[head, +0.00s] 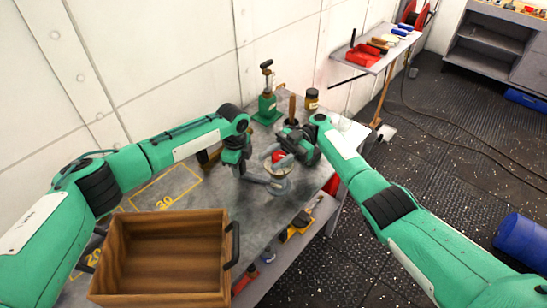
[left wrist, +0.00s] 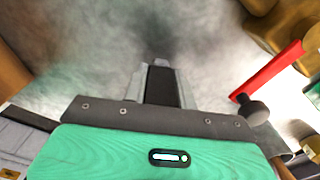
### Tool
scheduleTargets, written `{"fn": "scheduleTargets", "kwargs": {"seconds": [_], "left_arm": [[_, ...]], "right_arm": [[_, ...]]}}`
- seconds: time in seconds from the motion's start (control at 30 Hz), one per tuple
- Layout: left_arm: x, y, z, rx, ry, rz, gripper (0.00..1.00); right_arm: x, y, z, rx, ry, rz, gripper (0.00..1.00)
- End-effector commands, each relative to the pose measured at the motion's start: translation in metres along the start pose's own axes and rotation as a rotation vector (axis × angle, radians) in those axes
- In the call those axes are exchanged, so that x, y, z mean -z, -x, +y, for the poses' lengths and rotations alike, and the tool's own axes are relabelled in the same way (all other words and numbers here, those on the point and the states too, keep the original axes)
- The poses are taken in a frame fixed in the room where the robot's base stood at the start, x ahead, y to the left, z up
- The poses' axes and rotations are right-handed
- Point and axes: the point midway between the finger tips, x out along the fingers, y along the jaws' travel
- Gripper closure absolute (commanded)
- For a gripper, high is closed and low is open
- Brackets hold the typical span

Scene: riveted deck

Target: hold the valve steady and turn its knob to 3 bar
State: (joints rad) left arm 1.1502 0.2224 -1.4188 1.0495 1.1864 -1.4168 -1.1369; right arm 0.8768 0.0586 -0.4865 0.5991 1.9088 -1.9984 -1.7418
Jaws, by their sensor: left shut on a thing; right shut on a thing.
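The valve (head: 277,178) is a grey metal body with pipe stubs on the grey workbench, near its right edge. Its red knob (head: 278,156) shows on top, partly covered by my right gripper. My left gripper (head: 244,172) is shut on the valve's left pipe stub. My right gripper (head: 282,148) comes from the upper right and is shut on the red knob. The scale and the knob's setting are too small to read.
A wooden crate (head: 120,258) stands at the front left of the bench. A red lever (left wrist: 270,70) shows in the left wrist view. Yellow markings lie on the bench's left.

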Motion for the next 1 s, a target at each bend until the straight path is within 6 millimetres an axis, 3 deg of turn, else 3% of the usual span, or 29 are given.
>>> {"fn": "scheduleTargets", "kwargs": {"seconds": [0.6, 0.63, 0.73, 1.0], "left_arm": [[0.0038, 0.0002, -0.0006, 0.002, -0.002, 0.006, 1.00], [0.0038, 0.0002, -0.0006, 0.002, -0.002, 0.006, 1.00], [0.0033, 0.0002, -0.0006, 0.002, -0.002, 0.005, 1.00], [0.0017, 0.0001, -0.0005, 0.002, 0.000, 0.003, 1.00]], "right_arm": [[-0.0015, 0.0006, -0.0010, 0.020, -0.004, -0.001, 0.85], [-0.0015, 0.0007, -0.0010, 0.020, -0.004, -0.001, 0.59], [-0.0012, 0.0010, -0.0010, 0.020, -0.003, -0.001, 0.41], [-0.0002, 0.0013, -0.0009, 0.020, -0.002, -0.001, 0.41]]}}
